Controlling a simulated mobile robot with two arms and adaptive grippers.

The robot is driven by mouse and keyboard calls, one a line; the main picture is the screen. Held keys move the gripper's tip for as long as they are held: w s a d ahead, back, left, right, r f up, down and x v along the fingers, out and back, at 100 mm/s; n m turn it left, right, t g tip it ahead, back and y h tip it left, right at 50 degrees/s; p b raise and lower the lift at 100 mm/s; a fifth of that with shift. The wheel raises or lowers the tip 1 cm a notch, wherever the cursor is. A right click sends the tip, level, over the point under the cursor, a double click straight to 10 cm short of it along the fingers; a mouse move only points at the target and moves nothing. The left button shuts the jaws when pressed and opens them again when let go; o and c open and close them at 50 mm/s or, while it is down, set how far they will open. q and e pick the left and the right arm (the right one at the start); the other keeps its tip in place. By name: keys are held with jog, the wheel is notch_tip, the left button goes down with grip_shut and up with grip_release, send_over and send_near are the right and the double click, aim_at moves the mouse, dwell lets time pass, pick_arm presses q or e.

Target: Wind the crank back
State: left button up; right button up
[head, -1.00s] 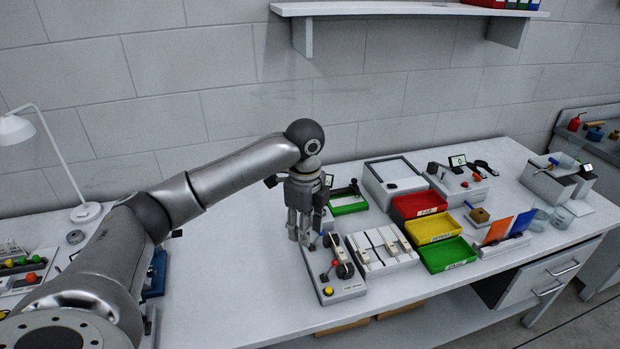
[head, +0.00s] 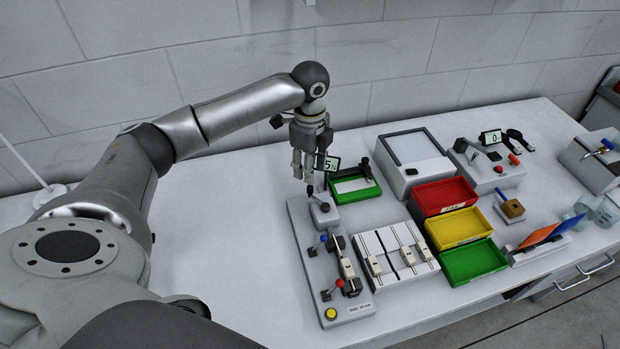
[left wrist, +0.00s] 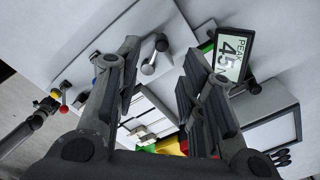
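The gantry welder (head: 313,262) is a long grey base with a small box (head: 323,210) at its far end. A short dark crank handle (head: 311,190) stands on that box. My left gripper (head: 303,177) points down just above and behind the box, close to the handle. In the left wrist view the left gripper (left wrist: 160,92) is open, its two fingers wide apart. A grey lever with a rounded end (left wrist: 148,69), apparently the crank, shows between them with clear space on both sides. My right gripper is not seen.
A display (head: 329,163) stands close behind the gripper; it reads PEAK 45 in the left wrist view (left wrist: 231,55). Blue-knob and red-knob (head: 339,283) levers and a yellow button (head: 331,313) lie along the base. Red, yellow and green bins (head: 474,262) stand right.

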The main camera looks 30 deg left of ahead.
aim_at(310, 186)
pick_arm(q)
notch_tip(310, 186, down, 3)
jog(key=shift+f+p, duration=0.2)
jog(key=shift+p, duration=0.15)
notch_tip(310, 186, down, 3)
jog(key=shift+w+a+f, duration=0.1)
jog(key=shift+f, duration=0.2)
jog(key=shift+c, duration=0.9)
jog(key=c, duration=0.5)
jog(key=shift+p, duration=0.3)
grip_shut()
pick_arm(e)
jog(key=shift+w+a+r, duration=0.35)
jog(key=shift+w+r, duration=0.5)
